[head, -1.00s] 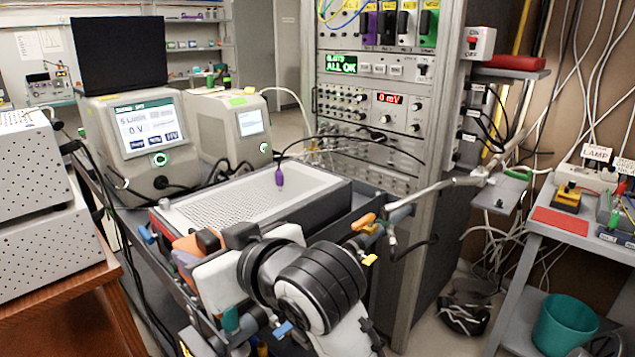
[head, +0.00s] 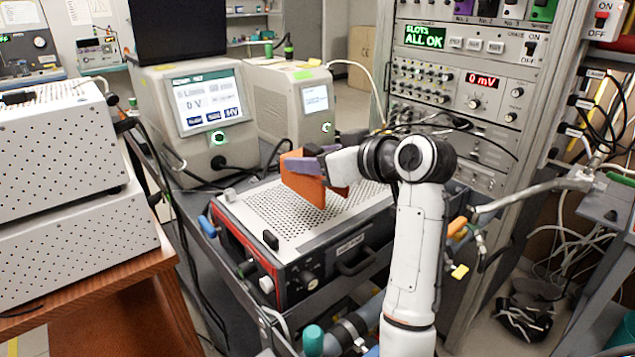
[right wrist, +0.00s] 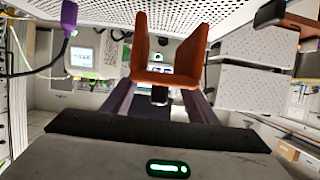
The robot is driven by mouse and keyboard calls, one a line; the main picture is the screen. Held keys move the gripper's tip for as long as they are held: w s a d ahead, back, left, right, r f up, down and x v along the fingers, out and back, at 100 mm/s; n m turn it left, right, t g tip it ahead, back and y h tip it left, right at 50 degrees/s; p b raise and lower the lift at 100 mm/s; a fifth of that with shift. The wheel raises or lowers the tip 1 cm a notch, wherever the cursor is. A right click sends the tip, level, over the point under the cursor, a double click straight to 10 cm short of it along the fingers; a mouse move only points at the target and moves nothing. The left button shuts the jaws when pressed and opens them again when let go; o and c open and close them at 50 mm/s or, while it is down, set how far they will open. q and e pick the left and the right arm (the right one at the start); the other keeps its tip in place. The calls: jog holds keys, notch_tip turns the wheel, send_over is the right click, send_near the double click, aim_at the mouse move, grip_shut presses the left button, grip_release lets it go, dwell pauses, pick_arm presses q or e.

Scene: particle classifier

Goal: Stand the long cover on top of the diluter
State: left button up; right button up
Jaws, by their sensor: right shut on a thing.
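An orange piece with upright side walls, apparently the long cover (head: 304,185), is held by my right gripper (head: 318,164). In the right wrist view the orange piece (right wrist: 163,77) has a U shape between the purple fingers. In the head view it is over the perforated top of a low dark box (head: 263,218) with a red-edged front. I cannot tell whether the piece touches that top. No readable label shows which device is the diluter. My left gripper is not in view.
Two grey boxes with screens (head: 207,110) stand behind the low box. White perforated cases (head: 75,220) stand on a wooden table at left. An instrument rack (head: 470,75) rises at back right. In the right wrist view a purple cable plug (right wrist: 68,17) hangs near the perforated top.

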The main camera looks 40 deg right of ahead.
jog(key=shift+f, duration=0.8)
notch_tip(320, 180, down, 4)
jog(key=shift+r+b, duration=0.25)
jog(key=shift+b, duration=0.1)
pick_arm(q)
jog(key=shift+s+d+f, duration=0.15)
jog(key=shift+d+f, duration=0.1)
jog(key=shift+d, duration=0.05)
pick_arm(e)
jog(key=o, duration=0.7)
jog(key=shift+f, duration=0.15)
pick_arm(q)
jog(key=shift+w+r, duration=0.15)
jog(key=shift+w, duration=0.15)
pick_arm(e)
jog(key=o, duration=0.4)
jog(key=shift+o, duration=0.2)
